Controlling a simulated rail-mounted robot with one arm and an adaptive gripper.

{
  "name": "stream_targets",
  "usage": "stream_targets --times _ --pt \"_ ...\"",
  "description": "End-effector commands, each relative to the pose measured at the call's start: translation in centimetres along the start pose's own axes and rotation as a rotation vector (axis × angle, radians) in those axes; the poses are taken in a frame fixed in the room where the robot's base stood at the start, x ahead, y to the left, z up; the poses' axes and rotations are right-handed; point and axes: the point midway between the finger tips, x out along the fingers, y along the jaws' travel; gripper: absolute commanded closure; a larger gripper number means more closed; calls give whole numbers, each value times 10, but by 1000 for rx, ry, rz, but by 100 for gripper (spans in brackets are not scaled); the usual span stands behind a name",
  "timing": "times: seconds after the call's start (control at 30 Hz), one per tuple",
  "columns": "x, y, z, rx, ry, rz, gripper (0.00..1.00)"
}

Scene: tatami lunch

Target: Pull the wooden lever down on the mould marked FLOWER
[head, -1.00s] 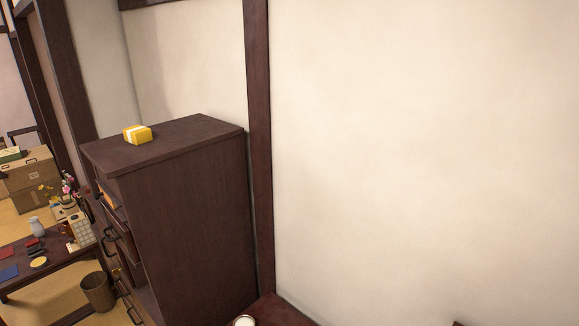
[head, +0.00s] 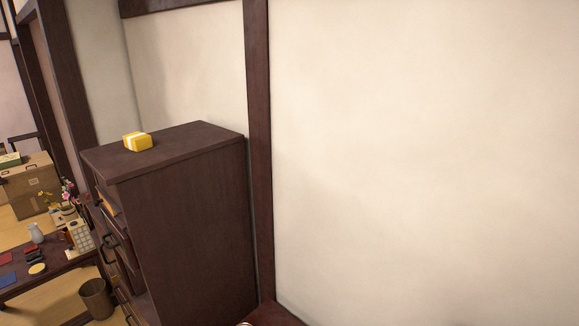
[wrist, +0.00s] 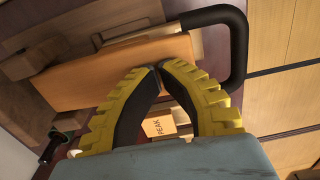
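My gripper (wrist: 158,66) shows in the wrist view, with yellow ribbed, black-padded fingers. Its tips meet and I see nothing held between them. Beyond the tips is an orange-brown wooden board (wrist: 90,80), with paler wooden pieces (wrist: 130,22) behind it. I cannot tell whether the tips touch the board. A small wooden tag marked PEAK (wrist: 158,125) shows between the fingers. No mark FLOWER is readable, and I cannot make out which wooden piece is its lever. My gripper is not in the head view.
A thick black curved handle (wrist: 238,50) is close right of the fingers. A dark object with green (wrist: 55,145) is at lower left. In the head view, a dark cabinet (head: 190,220) bears a yellow box (head: 137,141); a low table (head: 50,262) and bin (head: 96,298) stand left.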

Motion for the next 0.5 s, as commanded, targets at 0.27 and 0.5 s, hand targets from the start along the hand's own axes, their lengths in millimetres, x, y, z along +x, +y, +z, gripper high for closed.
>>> stream_targets --times 0.27,0.5 --pt "2 0 0 -1 1 0 100" --pt "4 0 -1 -1 1 0 100"
